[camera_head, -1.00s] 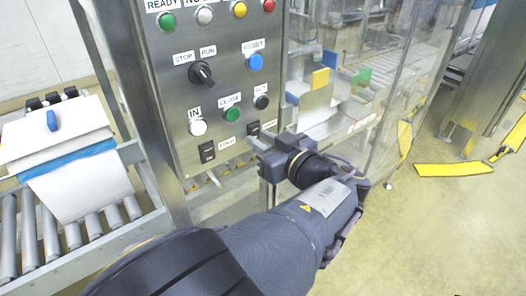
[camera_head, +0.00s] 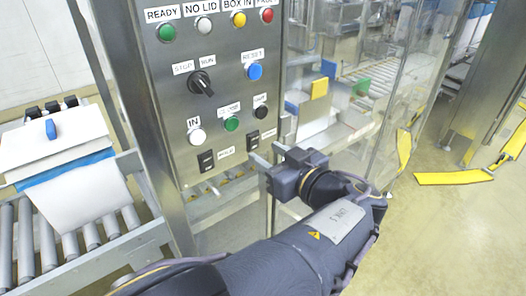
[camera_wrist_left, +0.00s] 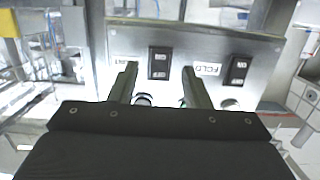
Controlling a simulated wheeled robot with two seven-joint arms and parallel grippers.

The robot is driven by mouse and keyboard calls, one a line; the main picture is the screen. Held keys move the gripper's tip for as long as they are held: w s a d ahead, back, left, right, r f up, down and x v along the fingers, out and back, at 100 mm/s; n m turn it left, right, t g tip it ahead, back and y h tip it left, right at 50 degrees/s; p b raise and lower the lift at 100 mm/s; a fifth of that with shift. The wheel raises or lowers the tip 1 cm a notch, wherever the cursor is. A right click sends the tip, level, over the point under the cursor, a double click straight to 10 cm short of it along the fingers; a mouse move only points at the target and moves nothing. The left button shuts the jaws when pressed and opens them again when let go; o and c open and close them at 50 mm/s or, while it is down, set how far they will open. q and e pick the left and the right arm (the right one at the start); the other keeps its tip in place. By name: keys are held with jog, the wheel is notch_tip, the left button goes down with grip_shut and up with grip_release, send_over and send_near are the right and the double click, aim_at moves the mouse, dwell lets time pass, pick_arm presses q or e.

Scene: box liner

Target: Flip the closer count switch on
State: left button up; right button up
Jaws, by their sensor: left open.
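The steel control panel (camera_head: 225,110) carries two black rocker switches low on its face. The count switch (camera_head: 252,140) is the right one, with a partly blurred label beside it; it also shows in the left wrist view (camera_wrist_left: 159,62). The fold switch (camera_head: 206,160) is the left one and shows at right in the wrist view (camera_wrist_left: 238,70). My left gripper (camera_head: 267,154) is open and empty, just beside and below the count switch. In the wrist view its fingertips (camera_wrist_left: 159,74) lie either side of that switch; contact cannot be told. My right gripper is not in view.
Above the switches are a black selector knob (camera_head: 201,84), a blue reset button (camera_head: 254,71), a green button (camera_head: 231,124) and a white button (camera_head: 197,137). A roller conveyor (camera_head: 70,245) stands left. Clear guard panels (camera_head: 395,120) stand right of the panel.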

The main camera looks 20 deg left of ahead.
pick_arm(q)
jog(key=v, duration=0.5)
jog(key=shift+f, duration=0.1)
jog(key=s+a+f+m+g+h, duration=0.25)
jog(key=a+f+g+h, duration=0.2)
jog(key=a+f, duration=0.3)
jog(key=s+a+f+m+g+h, duration=0.2)
jog(key=s+a+f+g+h, duration=0.15)
jog(key=a+f+h, duration=0.35)
jog(key=s+r+m+t+h+p, duration=0.1)
jog(key=s+m+t+h, duration=0.2)
jog(key=s, duration=0.8)
jog(key=shift+s+d+r+m+t+h+p, duration=0.2)
jog(key=shift+d+r+m+t+h+p, duration=0.25)
jog(key=shift+h, duration=0.7)
jog(key=shift+f, duration=0.1)
